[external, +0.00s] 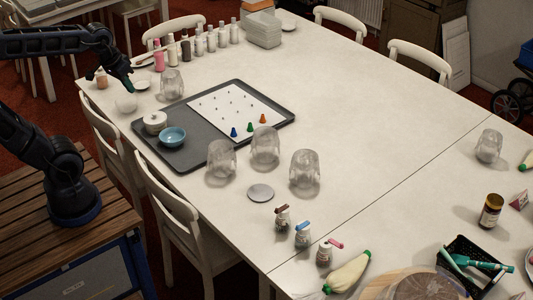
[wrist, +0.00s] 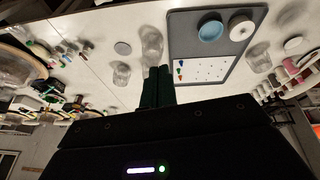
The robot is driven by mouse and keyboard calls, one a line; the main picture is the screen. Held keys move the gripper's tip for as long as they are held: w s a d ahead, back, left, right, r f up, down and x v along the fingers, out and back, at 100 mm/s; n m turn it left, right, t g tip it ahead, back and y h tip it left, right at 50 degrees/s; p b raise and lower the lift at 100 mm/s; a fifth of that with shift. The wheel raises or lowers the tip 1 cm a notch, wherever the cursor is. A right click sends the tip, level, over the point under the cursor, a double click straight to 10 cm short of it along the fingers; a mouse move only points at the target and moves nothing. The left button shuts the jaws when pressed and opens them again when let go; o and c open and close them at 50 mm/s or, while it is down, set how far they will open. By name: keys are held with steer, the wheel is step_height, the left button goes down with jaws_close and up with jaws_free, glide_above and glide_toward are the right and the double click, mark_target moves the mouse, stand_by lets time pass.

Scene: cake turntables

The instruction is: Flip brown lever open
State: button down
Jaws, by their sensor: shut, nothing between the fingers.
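The brown lever (external: 282,209) sits on top of a small dark jar (external: 282,222) near the table's front edge in the external view. Whether the lever is raised or flat is too small to tell. Beside it stand a jar with a blue lever (external: 303,228) and one with a pink lever (external: 334,243). My gripper (external: 130,87) is far from the brown lever, above the table's left end. Its dark green fingers are together and empty in the wrist view (wrist: 158,72). I cannot make out the brown lever in the wrist view.
Several upturned glasses (external: 265,147) and a flat disc (external: 261,193) stand between tray and jars. The table's middle right is clear.

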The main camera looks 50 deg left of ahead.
mark_target(282, 207)
steer(key=w+d+f+n+g+h, duration=0.1)
steer(key=w+d+f+n, duration=0.2)
steer(key=w+d, duration=0.45)
steer(key=w+d+f+n+g+h, duration=0.1)
steer(key=w+d+f+n, duration=0.25)
steer(key=w+d, duration=0.4)
steer(key=w+d+f+n+g+h, duration=0.1)
steer(key=w+d+f+n, duration=0.3)
steer(key=w+d+f, duration=0.2)
steer(key=w+d+f+n+g+h, duration=0.1)
steer(key=w+d+f+n, duration=0.3)
steer(key=d+f, duration=0.7)
steer(key=shift+w+d+f+g, duration=0.25)
steer(key=shift+w+f+g, duration=0.15)
steer(key=shift+w+f, duration=0.55)
steer(key=shift+f, duration=0.1)
steer(key=s+d+f, duration=0.1)
steer(key=d+f, duration=0.6)
steer(key=f, duration=0.2)
steer(key=shift+s+d, duration=0.15)
steer(key=shift+d, duration=0.15)
